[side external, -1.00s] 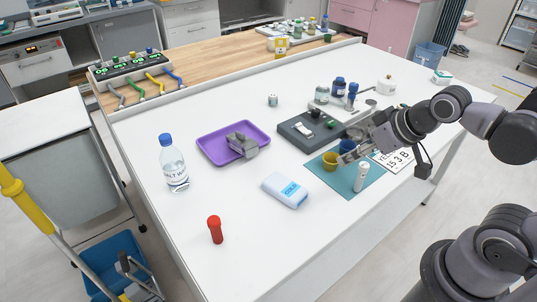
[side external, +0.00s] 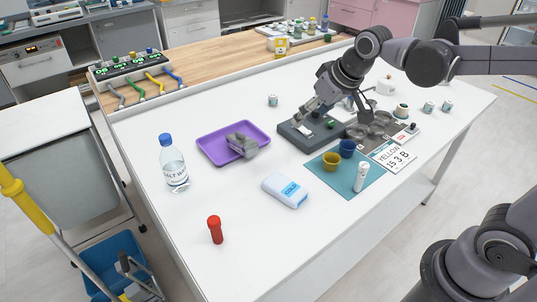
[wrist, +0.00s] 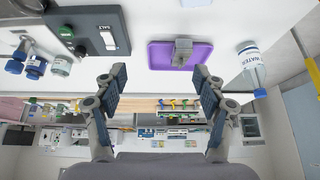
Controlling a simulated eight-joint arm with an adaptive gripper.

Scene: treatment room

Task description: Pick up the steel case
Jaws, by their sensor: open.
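A grey, metal-looking blocky case (side external: 243,146) sits on the purple tray (side external: 207,143), left of the table's middle. I take it for the steel case. It also shows in the wrist view (wrist: 182,50), ahead of my fingers and a little right of centre. My gripper (side external: 308,117) is raised over the dark grey box, to the right of the tray and apart from the case. In the wrist view my gripper (wrist: 158,78) has its two fingers wide apart with nothing between them.
A water bottle (side external: 174,165) stands left of the tray. A dark grey box (side external: 296,138) stands right of it. A white-blue pack (side external: 285,190), red-capped tube (side external: 215,230) and teal mat (side external: 350,183) with cups are nearer the front. The table between tray and pack is clear.

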